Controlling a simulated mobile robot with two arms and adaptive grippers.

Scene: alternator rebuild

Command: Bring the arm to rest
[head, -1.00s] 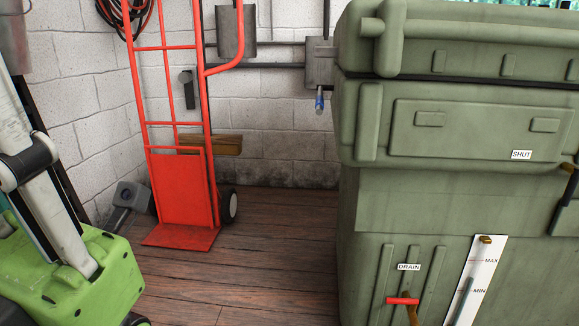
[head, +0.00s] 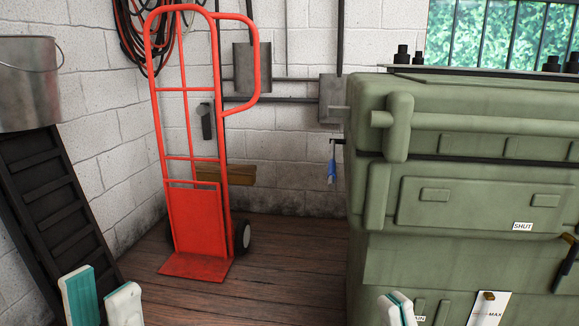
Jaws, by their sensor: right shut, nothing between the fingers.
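My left gripper (head: 102,292) shows at the bottom left of the head view. Its two pale fingers with teal pads stand apart, with nothing seen between them. My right gripper (head: 396,304) shows at the bottom, right of the middle, in front of the green machine. Its pale fingertips are together, and nothing is seen held. The rest of both arms is below the frame. I cannot tell whether the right gripper touches the machine.
A large green machine (head: 470,194) fills the right side. A red hand truck (head: 196,225) stands by the block wall. A black ramp-like rack (head: 45,190) and a metal bucket (head: 28,85) are at left. A blue item (head: 331,168) hangs beside the machine. The wooden floor (head: 285,265) between is clear.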

